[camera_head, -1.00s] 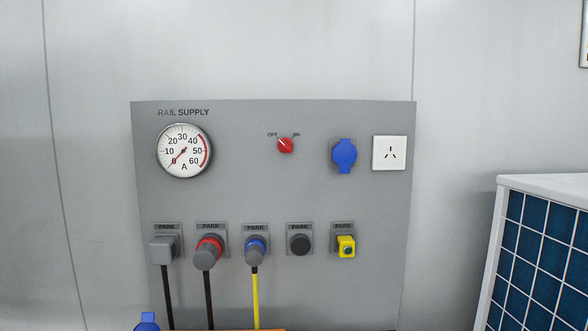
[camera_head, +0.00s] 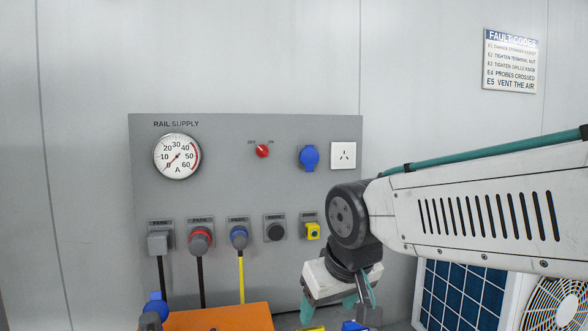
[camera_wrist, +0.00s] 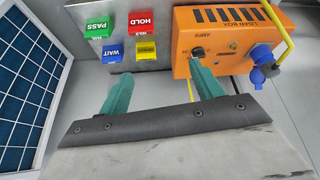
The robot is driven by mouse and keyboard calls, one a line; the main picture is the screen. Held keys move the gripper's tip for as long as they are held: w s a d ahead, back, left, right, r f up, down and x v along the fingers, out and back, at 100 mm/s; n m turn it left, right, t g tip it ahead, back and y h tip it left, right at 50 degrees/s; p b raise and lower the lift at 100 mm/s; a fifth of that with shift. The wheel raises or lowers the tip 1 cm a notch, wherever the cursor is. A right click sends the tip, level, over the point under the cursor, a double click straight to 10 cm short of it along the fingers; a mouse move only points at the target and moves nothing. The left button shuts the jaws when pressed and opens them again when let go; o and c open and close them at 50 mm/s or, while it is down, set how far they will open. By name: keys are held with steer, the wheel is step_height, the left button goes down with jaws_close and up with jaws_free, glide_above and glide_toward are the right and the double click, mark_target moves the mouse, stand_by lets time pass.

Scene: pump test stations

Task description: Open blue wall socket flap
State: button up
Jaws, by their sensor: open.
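The blue wall socket (camera_head: 309,157) is on the grey rail supply panel (camera_head: 220,195), left of the white outlet. Its round blue flap looks shut, with a small tab at the bottom. My gripper (camera_head: 331,305) is low in the head view, below and apart from the socket, pointing downward. In the wrist view my gripper (camera_wrist: 161,72) shows two green fingers spread apart with nothing held between them. The wall socket is not in the wrist view.
An orange load box (camera_wrist: 225,45) with blue sockets lies beyond my fingers. Coloured PASS (camera_wrist: 98,26), HOLD (camera_wrist: 140,23) and WAIT (camera_wrist: 112,52) blocks are nearby. Several parked plugs with cables hang below the gauge (camera_head: 177,157). A fan (camera_head: 558,304) stands at lower right.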

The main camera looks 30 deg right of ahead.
steer(key=w+d+r+m+t+h, duration=0.1)
steer(key=w+d+r+t, duration=0.3)
steer(key=w, duration=0.5)
steer(key=w+d+r+m+t+h, duration=0.1)
steer(key=w+d+r+t+h, duration=0.15)
steer(key=w+d+r, duration=0.5)
steer(key=t, duration=0.6)
glide_toward(310, 166)
steer(key=shift+h, duration=0.35)
steer(key=x, duration=0.6)
steer(key=shift+w+a, duration=0.15)
steer(key=shift+w, duration=0.1)
steer(key=shift+x, duration=0.8)
